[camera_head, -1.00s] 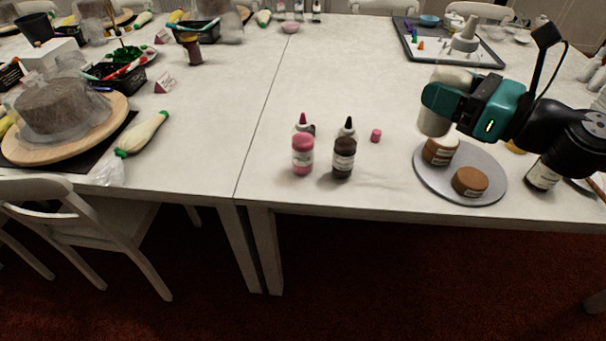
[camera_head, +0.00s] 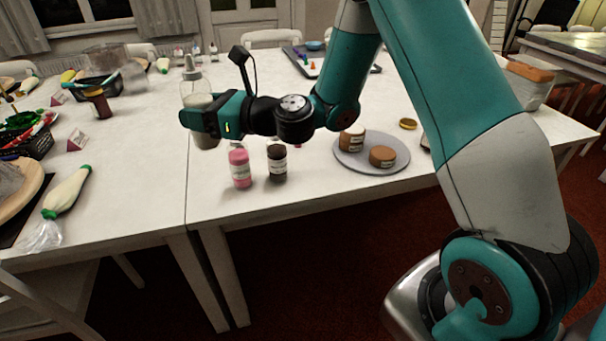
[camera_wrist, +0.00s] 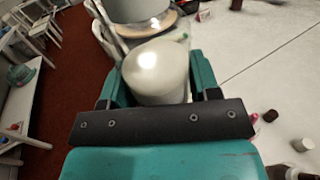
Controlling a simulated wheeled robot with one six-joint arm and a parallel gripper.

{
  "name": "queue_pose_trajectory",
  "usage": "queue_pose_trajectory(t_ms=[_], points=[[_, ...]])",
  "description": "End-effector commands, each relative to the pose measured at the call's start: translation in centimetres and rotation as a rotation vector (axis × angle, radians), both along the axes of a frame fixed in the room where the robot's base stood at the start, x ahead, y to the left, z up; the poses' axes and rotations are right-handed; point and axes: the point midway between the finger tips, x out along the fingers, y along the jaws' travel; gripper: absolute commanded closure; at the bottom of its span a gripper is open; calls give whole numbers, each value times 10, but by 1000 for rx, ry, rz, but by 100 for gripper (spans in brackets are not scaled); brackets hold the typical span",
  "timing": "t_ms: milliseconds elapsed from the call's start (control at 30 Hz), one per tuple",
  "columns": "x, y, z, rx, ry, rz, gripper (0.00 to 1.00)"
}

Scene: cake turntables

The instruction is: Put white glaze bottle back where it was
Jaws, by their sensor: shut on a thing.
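The white glaze bottle (camera_head: 196,88) has a pale body and a pointed nozzle. My gripper (camera_head: 197,118) is shut around its body. The bottle leans slightly, nozzle up, over the table near its middle seam. Its base appears raised, but the exact gap to the table is unclear. In the wrist view the bottle (camera_wrist: 158,72) sits between the two fingers (camera_wrist: 160,85). A pink bottle (camera_head: 240,170) and a dark brown bottle (camera_head: 277,163) stand upright on the table, just right of and nearer than the held bottle.
A grey round turntable (camera_head: 345,158) with two brown cakes stands to the right. A gold lid (camera_head: 407,124) lies behind it. A green-tipped piping bag (camera_head: 66,192) lies at left. The tabletop left of the pink bottle is clear.

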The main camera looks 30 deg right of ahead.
Motion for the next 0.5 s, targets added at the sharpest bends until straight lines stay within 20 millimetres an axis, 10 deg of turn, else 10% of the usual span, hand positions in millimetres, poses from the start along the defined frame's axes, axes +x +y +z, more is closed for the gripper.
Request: queue_pose_trajectory(t_ms=[300,500], points=[[56,-193,-20,-1,-9,-620,53],[54,-265,-18,0,-8,-831,53]])
